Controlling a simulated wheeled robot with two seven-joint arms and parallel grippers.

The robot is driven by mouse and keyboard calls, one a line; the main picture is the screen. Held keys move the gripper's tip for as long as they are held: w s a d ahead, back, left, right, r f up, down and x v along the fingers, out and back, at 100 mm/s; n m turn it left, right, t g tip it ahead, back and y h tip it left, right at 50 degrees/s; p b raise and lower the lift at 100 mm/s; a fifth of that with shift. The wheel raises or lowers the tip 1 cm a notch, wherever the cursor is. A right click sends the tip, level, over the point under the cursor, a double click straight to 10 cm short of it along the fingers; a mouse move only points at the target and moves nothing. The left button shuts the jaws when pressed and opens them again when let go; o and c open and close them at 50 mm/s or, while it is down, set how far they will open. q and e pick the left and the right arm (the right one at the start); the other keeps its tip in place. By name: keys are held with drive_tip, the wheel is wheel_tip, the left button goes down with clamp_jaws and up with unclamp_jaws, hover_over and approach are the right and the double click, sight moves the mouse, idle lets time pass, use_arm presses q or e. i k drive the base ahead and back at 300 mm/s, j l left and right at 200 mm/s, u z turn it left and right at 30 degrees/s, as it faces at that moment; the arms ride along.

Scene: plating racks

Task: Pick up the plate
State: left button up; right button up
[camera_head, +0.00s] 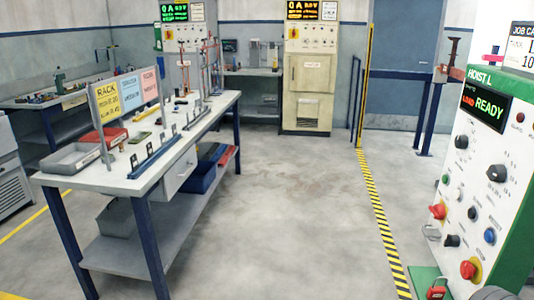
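I cannot make out for certain which thing is the plate. A long white workbench (110,180) with dark blue legs stands at left. Several small upright pieces with dark markings stand along a blue rail (155,155) at its front edge; they are too small to identify. A greenish flat piece (141,137) lies on the bench top near the sign board. Neither of my grippers shows in the head view.
A grey tray (72,158) and a red tray (104,138) are on the bench. A hoist control panel (484,190) reading READY stands close at right. Open grey floor (280,200) lies between, with a yellow-black floor stripe (374,200). Control cabinets (310,85) stand behind.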

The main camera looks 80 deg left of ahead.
sight(135, 162)
drive_tip(key=u, duration=3.75)
